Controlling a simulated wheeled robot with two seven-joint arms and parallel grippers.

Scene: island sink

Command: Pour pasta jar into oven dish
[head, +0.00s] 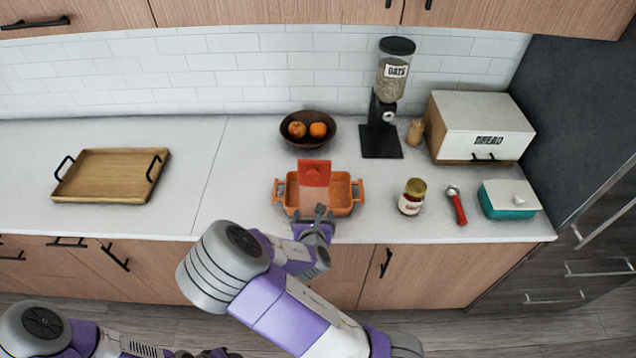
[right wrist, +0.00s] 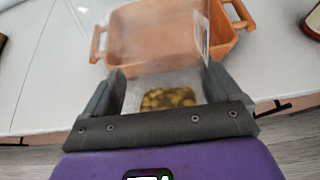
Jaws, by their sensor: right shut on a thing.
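The orange oven dish (head: 346,207) with two side handles stands near the counter's front edge in the head view. It also shows at the top of the right wrist view (right wrist: 130,22). My right gripper (head: 314,214) is at the dish's front side. In the right wrist view, its fingers (right wrist: 160,92) are shut on the clear pasta jar (right wrist: 140,65), which extends toward the dish. Yellowish pasta (right wrist: 170,98) shows inside the jar, near the fingers. The jar's outline is hard to see in the head view. My left gripper is not in view.
A red-orange panel (head: 314,170) shows at the dish; I cannot tell what it is. A fruit bowl (head: 308,143) and an oats dispenser (head: 381,140) stand behind. Counter left of the dish is clear up to a wooden tray (head: 108,178).

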